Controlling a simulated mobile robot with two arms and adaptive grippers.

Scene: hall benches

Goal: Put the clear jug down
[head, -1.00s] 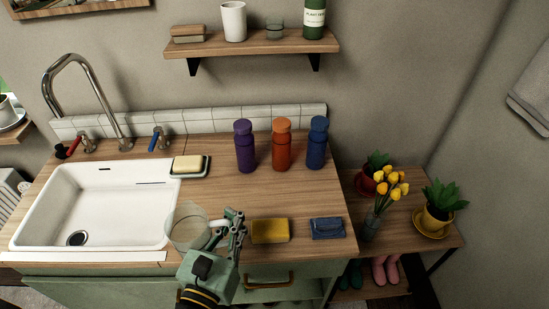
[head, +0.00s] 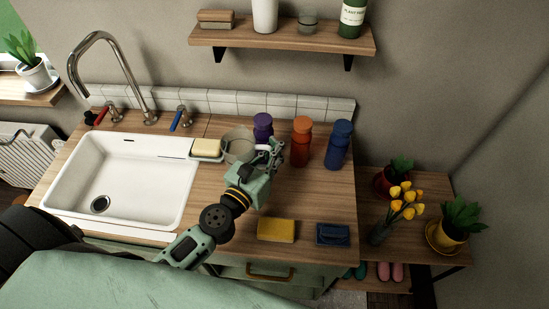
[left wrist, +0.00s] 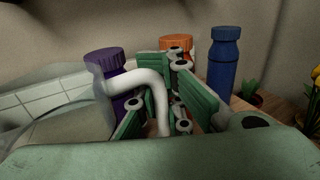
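The clear jug (head: 238,146) is upright over the back of the wooden counter (head: 215,215), between the soap dish and the purple bottle. I cannot tell whether its base touches the wood. My left gripper (head: 273,154) is at its right side, shut on its white handle. In the left wrist view the jug (left wrist: 70,125) is at the left, and its handle (left wrist: 155,82) runs down between the green finger pads. The purple bottle (head: 263,128) stands close behind the gripper. My right gripper is not in view.
An orange bottle (head: 301,142) and a blue bottle (head: 338,146) stand to the right. The soap dish (head: 207,150) and white sink (head: 125,180) are left. A yellow sponge (head: 276,230) and blue item (head: 333,235) lie at the front. The counter's middle right is clear.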

